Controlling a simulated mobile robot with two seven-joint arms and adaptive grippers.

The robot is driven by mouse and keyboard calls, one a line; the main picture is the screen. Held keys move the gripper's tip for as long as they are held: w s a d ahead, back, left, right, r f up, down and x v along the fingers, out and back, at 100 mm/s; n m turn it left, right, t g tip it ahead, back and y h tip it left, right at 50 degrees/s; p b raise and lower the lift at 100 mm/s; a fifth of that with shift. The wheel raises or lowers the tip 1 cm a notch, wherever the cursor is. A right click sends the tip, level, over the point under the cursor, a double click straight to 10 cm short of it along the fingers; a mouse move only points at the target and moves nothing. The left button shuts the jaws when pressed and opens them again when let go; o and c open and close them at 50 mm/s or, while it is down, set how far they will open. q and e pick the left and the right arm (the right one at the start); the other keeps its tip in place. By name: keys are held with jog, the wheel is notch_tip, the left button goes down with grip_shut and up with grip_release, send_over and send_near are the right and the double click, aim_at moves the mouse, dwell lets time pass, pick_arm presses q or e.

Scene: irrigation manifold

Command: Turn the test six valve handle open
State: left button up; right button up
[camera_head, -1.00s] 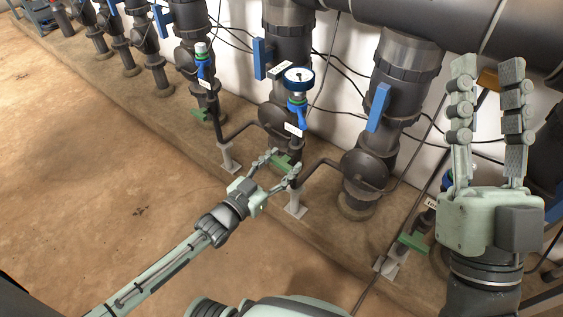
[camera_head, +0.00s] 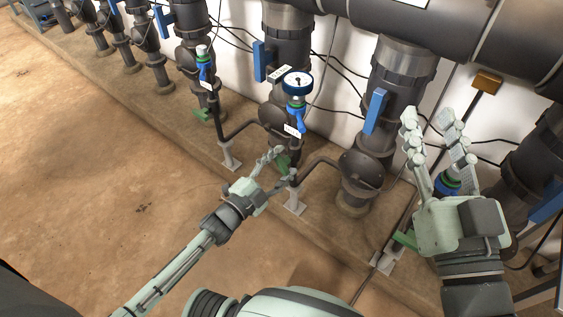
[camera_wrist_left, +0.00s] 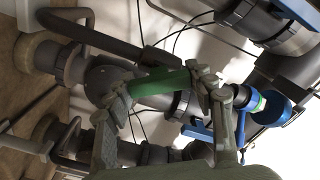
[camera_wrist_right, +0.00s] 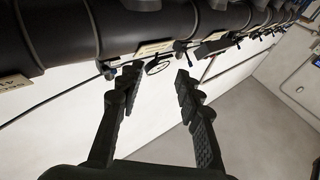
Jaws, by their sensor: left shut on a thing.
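A green valve handle (camera_head: 283,162) sits low on the pipe branch under a round blue-rimmed gauge (camera_head: 298,83). My left gripper (camera_head: 282,167) is around this handle. In the left wrist view the green handle (camera_wrist_left: 158,83) lies between the two fingers, which are shut on it. Part of it is hidden by the fingertips. I cannot read the small white tag (camera_head: 292,130) above it, so I cannot tell its number. My right gripper (camera_head: 437,126) is raised at the right with its fingers apart. The right wrist view shows nothing between its fingers (camera_wrist_right: 152,82).
Another green handle (camera_head: 201,115) is on the branch to the left, and a third (camera_head: 404,240) is near my right gripper. Blue levers (camera_head: 376,110) stick out from the thick dark pipes. Bent thin pipes flank the held handle. The floor (camera_head: 90,150) at the left is clear.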

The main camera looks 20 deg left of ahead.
pick_arm(q)
jog(key=m, duration=0.2)
jog(key=shift+m, duration=0.4)
jog(key=shift+m+b, duration=0.3)
jog(key=shift+m, duration=1.8)
pick_arm(e)
jog(key=shift+s+a+r+t+y, duration=0.1)
jog(key=shift+s+r+t+y, duration=0.15)
jog(key=shift+r+t, duration=0.35)
jog(key=shift+s+r+t+y, duration=0.25)
jog(key=shift+r+t, duration=0.05)
jog(key=shift+r, duration=0.6)
pick_arm(q)
jog(key=o, duration=1.2)
